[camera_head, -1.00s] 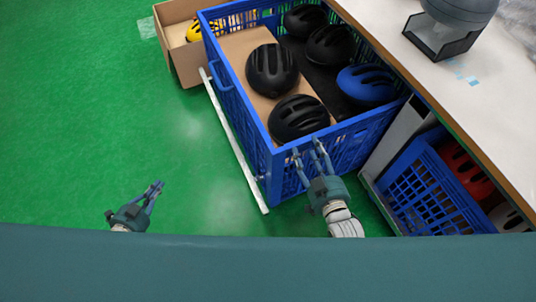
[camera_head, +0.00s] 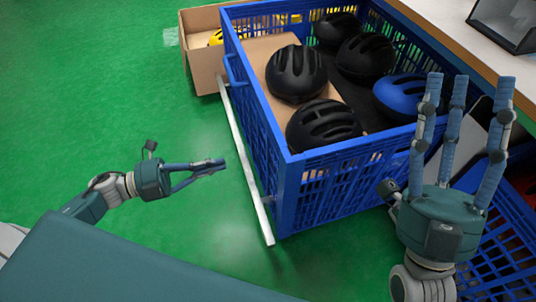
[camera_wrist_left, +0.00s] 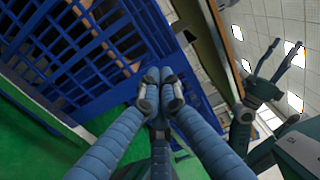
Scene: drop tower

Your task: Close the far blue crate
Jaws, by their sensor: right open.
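The far blue crate (camera_head: 290,165) is large and latticed. It holds several black helmets and a blue one, with brown cardboard under some of them, and its top is open. No lid shows over it. My left gripper (camera_head: 218,166) is left of the crate, apart from it, above the green floor. Its fingertips meet with nothing between them, as the left wrist view (camera_wrist_left: 160,88) also shows. My right gripper (camera_head: 466,90) is open and empty, its fingers spread upward in front of the crate's right corner. It hides part of that corner. I cannot tell whether it touches the crate.
A second blue crate (camera_head: 505,258) stands at lower right, partly behind my right gripper. A white-topped table (camera_head: 455,42) runs along the right. A cardboard box (camera_head: 203,68) is at the back left. A pale bar (camera_head: 248,180) runs along the crate's left side. The left floor is clear.

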